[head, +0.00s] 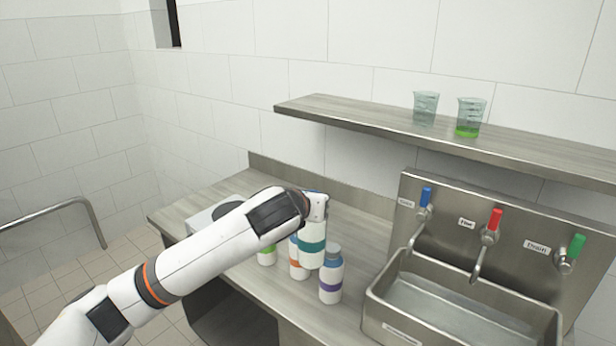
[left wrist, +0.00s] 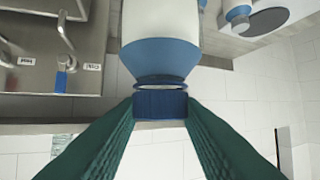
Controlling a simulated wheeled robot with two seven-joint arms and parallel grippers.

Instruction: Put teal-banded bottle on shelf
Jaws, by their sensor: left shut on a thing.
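The teal-banded bottle (head: 311,246) is white with a teal band and hangs upright from my left gripper (head: 316,205) above the counter, in front of other bottles. In the left wrist view, the green fingers of the left gripper (left wrist: 160,118) are shut on the bottle's dark blue cap, and its blue shoulder and white body (left wrist: 160,35) show beyond. The teal band is out of that view. The grey wood-look shelf (head: 370,115) runs along the wall above, to the right of the bottle. My right gripper is not in view.
Bottles with green (head: 267,257), orange (head: 296,268) and purple (head: 330,287) bands stand on the counter (head: 355,225). A clear beaker (head: 425,108) and a beaker with green liquid (head: 469,120) stand on the shelf; its left end is bare. A steel sink (head: 455,315) with three taps is right.

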